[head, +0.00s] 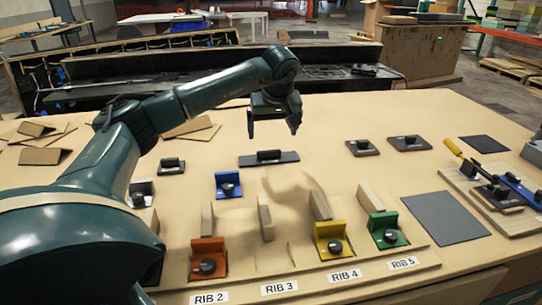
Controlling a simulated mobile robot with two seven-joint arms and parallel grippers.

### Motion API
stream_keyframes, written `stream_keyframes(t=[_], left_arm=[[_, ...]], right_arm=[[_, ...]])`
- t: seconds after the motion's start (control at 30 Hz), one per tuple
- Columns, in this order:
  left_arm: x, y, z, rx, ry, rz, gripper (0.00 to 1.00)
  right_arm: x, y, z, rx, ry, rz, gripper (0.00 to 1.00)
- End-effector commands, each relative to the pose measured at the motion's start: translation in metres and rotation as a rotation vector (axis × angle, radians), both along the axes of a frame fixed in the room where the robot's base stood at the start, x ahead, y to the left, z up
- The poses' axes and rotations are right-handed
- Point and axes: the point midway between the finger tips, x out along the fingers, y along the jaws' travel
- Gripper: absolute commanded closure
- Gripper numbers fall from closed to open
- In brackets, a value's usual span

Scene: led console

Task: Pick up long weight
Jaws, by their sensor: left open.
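The long weight (269,159) looks like the wide dark plate with a black knob-like grip on top, lying flat near the middle of the table. My left gripper (273,130) hangs above and beyond it in the picture, fingers pointing down and spread apart. Nothing is between the fingers. A gap shows between the fingertips and the weight, and nothing covers the weight. My right gripper is not in view.
Smaller dark weights (363,147) lie to the right, another (171,166) to the left. Orange (207,258), yellow (332,240), green (386,229) and blue (228,184) blocks stand nearer, around upright ribs (265,217). A grey mat (445,217) lies at right.

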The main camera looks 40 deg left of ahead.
Motion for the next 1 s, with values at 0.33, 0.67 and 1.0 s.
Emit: stream_keyframes(t=[0.33, 0.67, 1.0], left_arm=[[0.008, 0.012, -0.034, 0.001, 0.002, 0.0, 0.11], [0.014, 0.026, -0.075, 0.0, 0.003, 0.001, 0.11], [0.015, 0.028, -0.079, 0.0, 0.0, -0.001, 0.15]], right_arm=[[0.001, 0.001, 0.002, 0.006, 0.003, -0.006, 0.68], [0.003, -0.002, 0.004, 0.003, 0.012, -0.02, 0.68], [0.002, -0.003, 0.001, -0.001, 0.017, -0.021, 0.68]])
